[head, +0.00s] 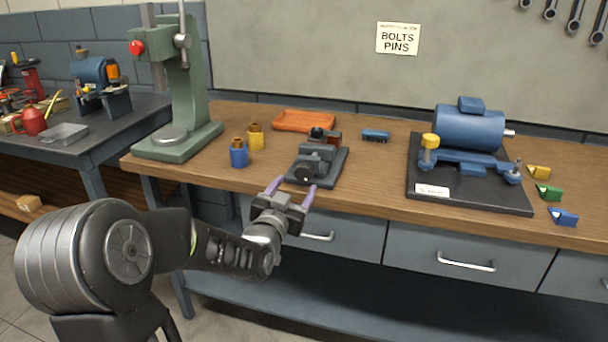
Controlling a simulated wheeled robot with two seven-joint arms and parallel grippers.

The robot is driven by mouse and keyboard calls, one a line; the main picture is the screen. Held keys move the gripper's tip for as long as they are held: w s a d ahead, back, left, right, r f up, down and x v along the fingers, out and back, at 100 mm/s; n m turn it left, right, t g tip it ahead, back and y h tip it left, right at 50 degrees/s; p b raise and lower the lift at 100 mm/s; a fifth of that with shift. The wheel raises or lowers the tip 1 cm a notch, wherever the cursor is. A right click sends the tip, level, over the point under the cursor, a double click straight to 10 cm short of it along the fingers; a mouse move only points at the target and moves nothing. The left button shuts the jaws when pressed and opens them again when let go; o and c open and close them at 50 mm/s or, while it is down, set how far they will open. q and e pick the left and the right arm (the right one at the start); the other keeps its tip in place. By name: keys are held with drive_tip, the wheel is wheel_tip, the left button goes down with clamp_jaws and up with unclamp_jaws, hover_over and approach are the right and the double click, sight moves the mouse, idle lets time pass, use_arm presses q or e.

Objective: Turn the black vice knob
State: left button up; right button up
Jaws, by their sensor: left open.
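A small dark grey vice (318,162) stands on a flat base on the wooden bench, near its front edge. A round black knob (316,133) shows on top of it, and a dark round part (304,172) faces the front. I cannot tell for certain which of them is the vice knob. My left gripper (292,188) is open and empty, with its two purple fingers pointing toward the vice from the front. The fingertips look close to the vice's front, and I cannot tell the exact gap. My right gripper is not in view.
Blue (239,156) and yellow (255,138) containers stand left of the vice. An orange tray (304,121) and a small blue block (375,135) lie behind. A green press (184,100) stands left; a blue motor (468,128) on a black plate stands right.

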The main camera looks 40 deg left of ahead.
sight(303, 175)
use_arm(q)
drive_tip(key=x, duration=0.7)
drive_tip(key=shift+w+p, duration=0.2)
drive_tip(key=shift+p, duration=0.15)
drive_tip(key=shift+c, duration=0.5)
drive_tip(key=c, duration=1.3)
drive_tip(key=m+b, duration=0.1)
drive_tip(key=b, duration=0.1)
drive_tip(key=m+b, duration=0.2)
drive_tip(key=b, duration=0.1)
drive_tip(key=shift+f, duration=0.3)
drive_tip(key=shift+r+m+b, duration=0.15)
drive_tip(key=shift+m+b, duration=0.15)
drive_tip(key=shift+r, duration=0.1)
drive_tip(key=o, duration=1.4)
